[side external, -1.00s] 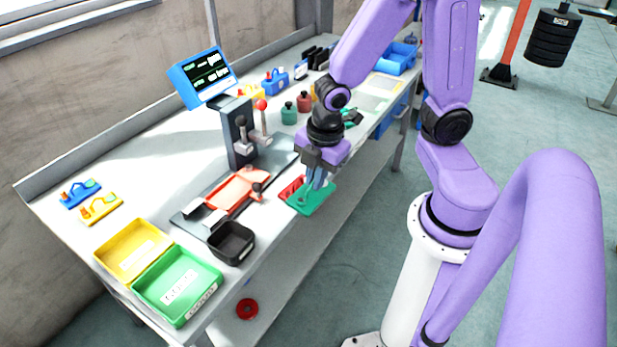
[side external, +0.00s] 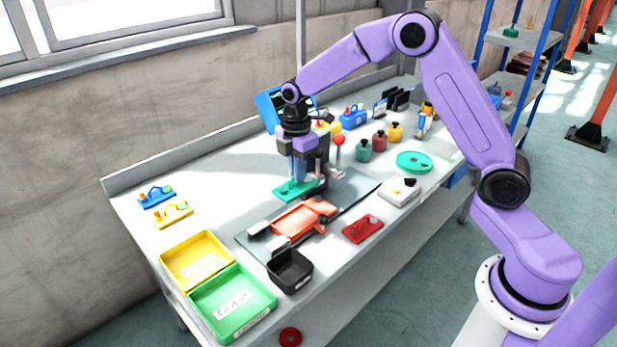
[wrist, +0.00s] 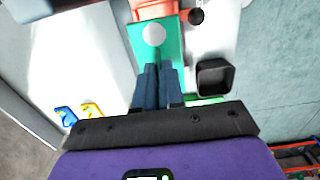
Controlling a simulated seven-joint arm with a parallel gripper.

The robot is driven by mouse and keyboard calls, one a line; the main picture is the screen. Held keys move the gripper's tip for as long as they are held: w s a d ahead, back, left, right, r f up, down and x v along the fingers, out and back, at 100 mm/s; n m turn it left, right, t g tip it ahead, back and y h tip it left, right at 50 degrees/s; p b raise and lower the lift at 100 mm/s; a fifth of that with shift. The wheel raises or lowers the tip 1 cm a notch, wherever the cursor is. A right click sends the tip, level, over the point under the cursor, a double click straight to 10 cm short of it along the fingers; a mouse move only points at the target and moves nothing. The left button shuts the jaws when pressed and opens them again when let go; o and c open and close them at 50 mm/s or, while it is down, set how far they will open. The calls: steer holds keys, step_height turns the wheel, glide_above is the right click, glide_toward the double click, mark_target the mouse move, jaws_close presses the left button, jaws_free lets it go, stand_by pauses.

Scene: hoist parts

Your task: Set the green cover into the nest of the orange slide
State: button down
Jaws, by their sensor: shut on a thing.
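The green cover (side external: 290,192) is a flat plate, held under my gripper (side external: 299,180) behind the orange slide (side external: 303,217), near the foot of the upright stand. My gripper is shut on it; the fingers (wrist: 158,75) also show in the wrist view, pointing at the cover (wrist: 171,50), which has a round pale knob. The orange slide is a shallow tray on a dark base plate, and its nest looks empty. In the wrist view the cover partly hides the slide (wrist: 152,10). The height of the cover above the station is hard to tell.
A red plate (side external: 362,229) lies right of the slide and a black bin (side external: 290,271) in front. Yellow (side external: 196,260) and green (side external: 233,303) trays stand at the front left. The red-knobbed lever (side external: 339,141) and blue-framed screen (side external: 268,107) are close to my gripper.

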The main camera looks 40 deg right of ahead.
steer(key=shift+w+f, duration=0.1)
steer(key=shift+f, duration=1.9)
steer(key=shift+f, duration=0.1)
steer(key=shift+f, duration=1.65)
steer(key=shift+f, duration=1.15)
steer(key=shift+f, duration=0.4)
steer(key=c, duration=0.8)
jaws_free()
